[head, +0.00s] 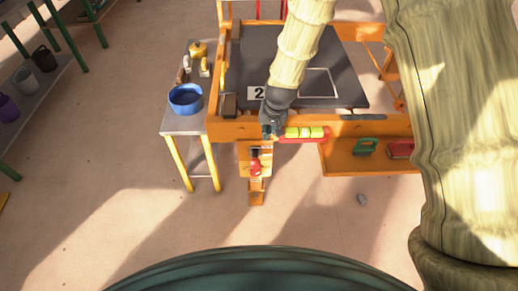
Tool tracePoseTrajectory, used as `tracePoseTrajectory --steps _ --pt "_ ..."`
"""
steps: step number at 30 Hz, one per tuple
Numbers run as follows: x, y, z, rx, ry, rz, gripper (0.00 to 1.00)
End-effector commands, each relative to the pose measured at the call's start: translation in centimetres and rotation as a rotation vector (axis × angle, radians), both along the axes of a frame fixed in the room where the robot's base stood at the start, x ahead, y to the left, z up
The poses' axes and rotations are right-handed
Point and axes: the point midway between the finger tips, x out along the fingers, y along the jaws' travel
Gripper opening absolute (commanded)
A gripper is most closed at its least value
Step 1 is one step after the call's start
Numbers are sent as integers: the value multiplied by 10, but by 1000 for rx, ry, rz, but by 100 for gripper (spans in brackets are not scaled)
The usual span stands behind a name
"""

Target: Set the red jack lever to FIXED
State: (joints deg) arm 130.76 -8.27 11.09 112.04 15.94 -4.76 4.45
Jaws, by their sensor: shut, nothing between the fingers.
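A small red part (256,168), which looks like the jack lever, sits on the orange upright bracket (257,198) below the front edge of the orange press table. Its exact setting and any FIXED marking are too small to read. My gripper (268,131) is dark and points down at the table's front edge, above the red part and apart from it in the picture. It is shut and empty. The upper part of the bracket is partly hidden behind or close under my gripper.
A red bar with yellow-green segments (305,133) lies along the front edge, just right of my gripper. A blue bowl (185,107) stands on the grey side table (180,125) at left. An orange shelf (340,160) is at right. The floor in front is mostly clear.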

Motion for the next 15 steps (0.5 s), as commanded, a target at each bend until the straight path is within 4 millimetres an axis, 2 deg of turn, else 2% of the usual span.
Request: tracePoseTrajectory --steps 5,15 --pt "7 9 10 7 -4 4 0" --pt "8 11 9 8 -4 5 0"
